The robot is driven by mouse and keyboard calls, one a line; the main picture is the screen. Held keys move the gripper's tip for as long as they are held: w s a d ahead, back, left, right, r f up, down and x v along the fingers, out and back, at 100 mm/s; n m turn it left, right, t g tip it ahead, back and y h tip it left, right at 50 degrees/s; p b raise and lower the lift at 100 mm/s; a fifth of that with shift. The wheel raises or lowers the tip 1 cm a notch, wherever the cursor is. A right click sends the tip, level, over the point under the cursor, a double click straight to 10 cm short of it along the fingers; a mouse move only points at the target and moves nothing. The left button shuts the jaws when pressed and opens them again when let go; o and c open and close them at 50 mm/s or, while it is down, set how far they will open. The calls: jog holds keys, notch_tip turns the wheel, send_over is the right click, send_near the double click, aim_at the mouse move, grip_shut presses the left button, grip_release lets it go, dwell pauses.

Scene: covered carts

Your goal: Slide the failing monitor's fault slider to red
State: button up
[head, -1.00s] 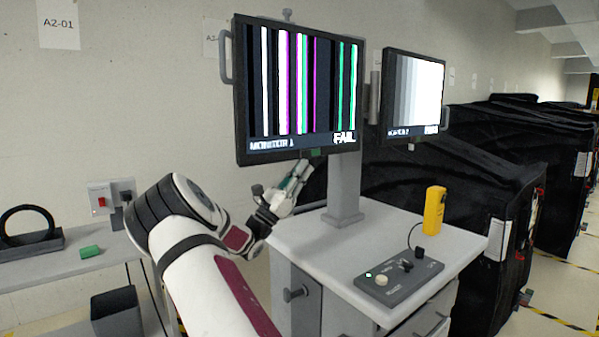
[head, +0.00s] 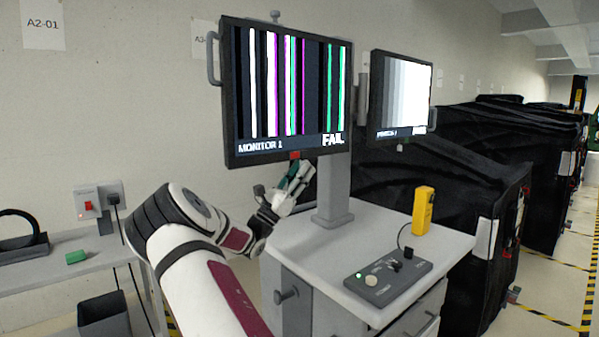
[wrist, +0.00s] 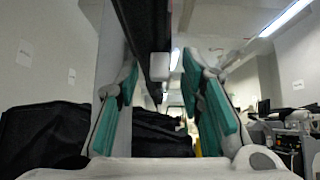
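The failing monitor (head: 288,95), labelled MONITOR 1, shows coloured bars and FAIL. A small red patch (head: 295,155) shows at its bottom edge, just above my gripper. My gripper (head: 298,172), with teal finger pads, is under this edge. In the wrist view my gripper (wrist: 160,95) has its fingers spread wide apart. The dark underside of the monitor (wrist: 148,25) runs above and between them. A small pale block (wrist: 159,67), perhaps the slider knob, hangs at its end between the fingers, with gaps on both sides. Contact with it cannot be told.
The cart top (head: 300,240) bears a control box (head: 388,280) and a yellow handheld device (head: 423,211). A side shelf (head: 80,262) is at left; black covered carts (head: 450,190) stand right.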

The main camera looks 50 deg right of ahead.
jog(key=v, duration=1.1)
jog(key=shift+a+f, duration=0.3)
jog(key=s+a+m+g+y+p, duration=0.1)
jog(key=s+a+m+y, duration=0.2)
jog(key=s+m+y, duration=0.35)
jog(key=s+a+m+g+y+p, duration=0.1)
jog(key=s+a+m+y, duration=0.25)
jog(key=s+y, duration=0.65)
jog(key=s+a+r+m+t+y+p, duration=0.1)
jog(key=s+a+t+y, duration=0.2)
jog(key=a, duration=0.8)
jog(key=s+a+r+m+t+y+p, duration=0.1)
jog(key=s+a+t, duration=0.4)
jog(key=a, duration=0.6)
jog(key=s+a+m+t+y+p, duration=0.1)
jog(key=s+a+m+t+y, duration=0.2)
jog(key=a, duration=0.8)
jog(key=s+t+y, duration=0.1)
jog(key=s+y, duration=0.1)
jog(key=s, duration=0.1)
jog(key=shift+r+t+y+p, duration=0.35)
jog(key=shift+r+t+p, duration=0.05)
